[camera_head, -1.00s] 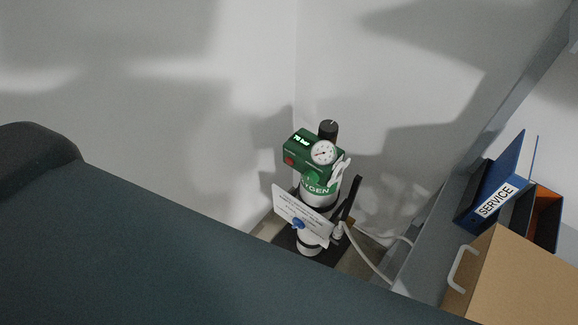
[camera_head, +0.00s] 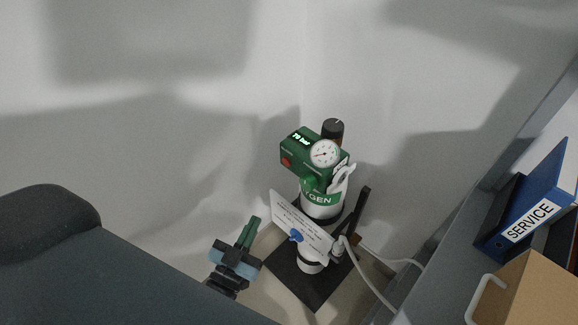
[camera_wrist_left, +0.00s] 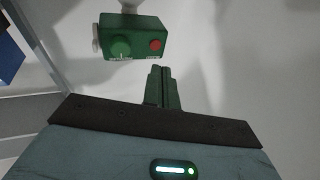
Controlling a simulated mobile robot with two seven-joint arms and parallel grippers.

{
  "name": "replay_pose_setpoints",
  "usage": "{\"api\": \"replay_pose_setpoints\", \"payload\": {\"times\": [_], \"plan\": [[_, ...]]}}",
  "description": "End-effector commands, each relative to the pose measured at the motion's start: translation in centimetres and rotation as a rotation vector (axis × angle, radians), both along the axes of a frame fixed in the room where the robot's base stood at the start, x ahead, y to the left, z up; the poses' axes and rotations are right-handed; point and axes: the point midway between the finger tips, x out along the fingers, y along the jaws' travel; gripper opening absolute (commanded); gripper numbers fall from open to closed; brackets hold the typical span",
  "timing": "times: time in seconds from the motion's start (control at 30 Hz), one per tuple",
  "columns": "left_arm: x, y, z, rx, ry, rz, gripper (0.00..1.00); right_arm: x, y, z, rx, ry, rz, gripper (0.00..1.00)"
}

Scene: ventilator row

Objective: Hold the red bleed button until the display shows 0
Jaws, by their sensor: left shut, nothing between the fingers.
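The oxygen cylinder (camera_head: 322,205) stands upright in the corner with a green regulator box (camera_head: 305,165) on top. The box carries a lit display (camera_head: 299,139) that appears to read 70 bar, a round gauge (camera_head: 325,154) and the red bleed button (camera_head: 286,162) on its left part. In the left wrist view the red button (camera_wrist_left: 155,44) sits right of a green knob (camera_wrist_left: 121,47). My left gripper (camera_head: 252,225) is shut and empty, below and left of the box, apart from it. Its fingertips (camera_wrist_left: 161,70) show just below the button in the wrist view. My right gripper is not in view.
A white sign (camera_head: 298,226) hangs on the cylinder's front. A white hose (camera_head: 372,283) runs right from its base. At the right a grey shelf holds a blue SERVICE binder (camera_head: 535,205) and a cardboard-coloured box (camera_head: 535,292). White walls close the corner behind.

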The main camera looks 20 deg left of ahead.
Motion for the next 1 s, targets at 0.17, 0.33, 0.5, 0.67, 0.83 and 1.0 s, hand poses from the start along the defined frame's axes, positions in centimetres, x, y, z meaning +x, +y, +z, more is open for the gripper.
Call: {"api": "replay_pose_setpoints", "payload": {"times": [0.17,0.33,0.5,0.67,0.83,1.0], "plan": [[2.8,1.6,1.9,-0.005,-0.217,0.09,0.0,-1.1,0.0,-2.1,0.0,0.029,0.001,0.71],[4.0,2.6,3.6,-0.007,-0.352,0.154,0.0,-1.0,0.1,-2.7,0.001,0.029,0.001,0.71],[4.4,3.0,4.4,-0.009,-0.407,0.181,0.0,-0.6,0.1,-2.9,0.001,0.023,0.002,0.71],[4.4,3.0,4.5,-0.009,-0.413,0.183,0.0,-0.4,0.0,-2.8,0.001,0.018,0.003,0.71],[4.4,3.0,4.5,-0.009,-0.411,0.182,0.0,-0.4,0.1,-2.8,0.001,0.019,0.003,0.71],[5.0,2.8,4.5,-0.01,-0.412,0.182,0.0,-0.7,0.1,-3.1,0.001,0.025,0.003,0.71]]}}
